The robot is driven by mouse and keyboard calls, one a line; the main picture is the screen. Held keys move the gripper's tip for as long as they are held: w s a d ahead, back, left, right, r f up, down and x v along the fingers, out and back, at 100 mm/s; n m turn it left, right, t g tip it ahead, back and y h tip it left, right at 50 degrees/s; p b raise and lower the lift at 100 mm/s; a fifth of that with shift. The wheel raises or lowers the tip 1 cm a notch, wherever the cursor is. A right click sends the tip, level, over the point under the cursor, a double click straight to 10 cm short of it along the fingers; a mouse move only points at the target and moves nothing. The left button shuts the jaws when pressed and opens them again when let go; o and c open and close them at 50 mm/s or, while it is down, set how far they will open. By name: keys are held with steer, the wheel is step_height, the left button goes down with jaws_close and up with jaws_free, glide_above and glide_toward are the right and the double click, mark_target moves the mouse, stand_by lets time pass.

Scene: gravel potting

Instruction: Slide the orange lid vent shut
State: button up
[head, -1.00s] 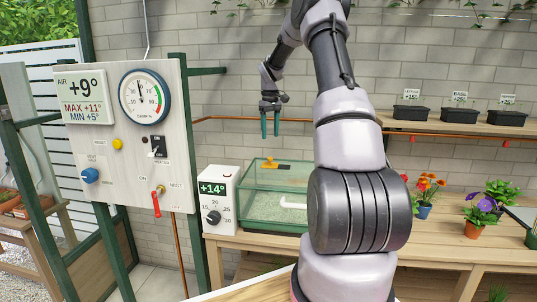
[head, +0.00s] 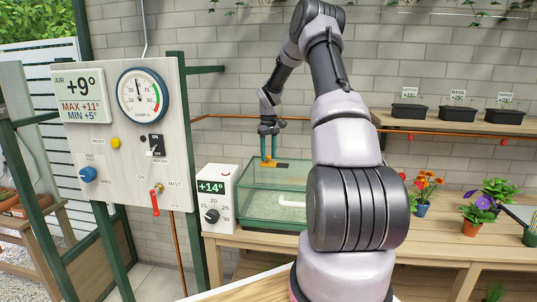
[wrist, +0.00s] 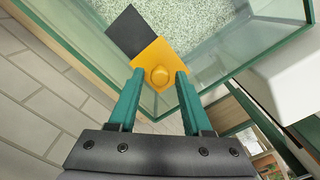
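The orange lid vent (head: 267,164) is a flat slide with a round knob, on the glass lid of a green-framed tank (head: 262,227). In the wrist view the orange vent (wrist: 146,55) lies beside a dark square opening (wrist: 128,32), partly uncovered. My gripper (head: 269,157) points down just over the vent. In the wrist view my gripper (wrist: 160,73) has its two green fingers apart, one on each side of the knob, with a gap on both sides. I cannot tell exactly how far the fingertips are above the lid.
A white thermostat box (head: 215,202) reading +14° stands just left of the tank. A control panel (head: 120,140) with dial and switches stands further left. Flower pots (head: 472,225) stand on the wooden bench to the right. The brick wall is behind.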

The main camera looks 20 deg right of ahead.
jaws_close()
stand_by(1.2)
